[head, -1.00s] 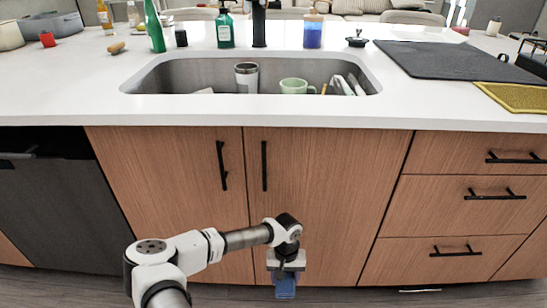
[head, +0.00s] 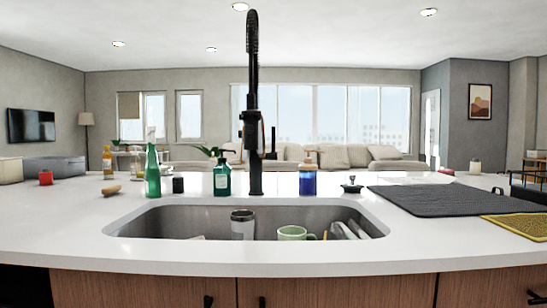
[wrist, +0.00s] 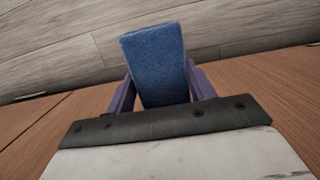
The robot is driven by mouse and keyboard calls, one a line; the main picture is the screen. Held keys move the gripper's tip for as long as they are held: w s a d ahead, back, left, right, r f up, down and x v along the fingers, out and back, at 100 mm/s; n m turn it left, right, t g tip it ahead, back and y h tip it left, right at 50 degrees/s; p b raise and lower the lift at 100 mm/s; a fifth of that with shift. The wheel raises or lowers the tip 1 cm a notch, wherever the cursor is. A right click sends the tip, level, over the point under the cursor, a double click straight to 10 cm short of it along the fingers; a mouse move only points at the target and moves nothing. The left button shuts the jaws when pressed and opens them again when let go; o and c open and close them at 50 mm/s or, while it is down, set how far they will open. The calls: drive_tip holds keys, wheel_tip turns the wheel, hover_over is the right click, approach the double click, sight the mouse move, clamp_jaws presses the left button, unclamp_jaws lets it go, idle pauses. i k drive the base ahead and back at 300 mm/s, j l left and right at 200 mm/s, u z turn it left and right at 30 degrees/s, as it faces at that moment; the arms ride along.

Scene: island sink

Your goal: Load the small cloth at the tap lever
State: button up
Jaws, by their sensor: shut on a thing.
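My gripper (wrist: 160,84) shows in the wrist view, its purple fingers shut on the small blue cloth (wrist: 156,55). The cloth sticks out beyond the fingers, and its lower end is hidden by the gripper body. The gripper and cloth are out of the head view. In the head view, the tall black tap (head: 255,160) stands upright behind the sink. A thin dark part, which looks like the tap lever (head: 273,140), is at its right side. No cloth is seen on it.
The sink (head: 190,218) holds a steel cup (head: 242,224), a green mug (head: 291,233) and other dishes. Bottles flank the tap: green (head: 152,172), dark green (head: 222,180) and blue (head: 307,180). A dark mat (head: 440,199) lies right. Wooden cabinet fronts (wrist: 275,88) and floor (wrist: 60,65) surround the gripper.

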sight(272, 154)
drive_tip(key=k+l, duration=0.15)
drive_tip(key=k+z, duration=0.3)
drive_tip(key=i+j+z, duration=0.1)
drive_tip(key=z, duration=0.4)
drive_tip(key=j+z, duration=0.35)
drive_tip(key=z, duration=0.15)
drive_tip(key=i+j+z, duration=0.1)
drive_tip(key=j+z, duration=0.15)
drive_tip(key=z, duration=0.25)
drive_tip(key=j+z, duration=0.25)
drive_tip(key=z, duration=0.25)
drive_tip(key=k+j+z, duration=0.1)
drive_tip(key=j+z, duration=0.15)
drive_tip(key=z, duration=0.25)
drive_tip(key=k+j+z, duration=0.1)
drive_tip(key=z, duration=0.4)
drive_tip(key=k+j+z, duration=0.15)
drive_tip(key=z, duration=0.35)
drive_tip(key=k+j+z, duration=0.2)
drive_tip(key=z, duration=0.3)
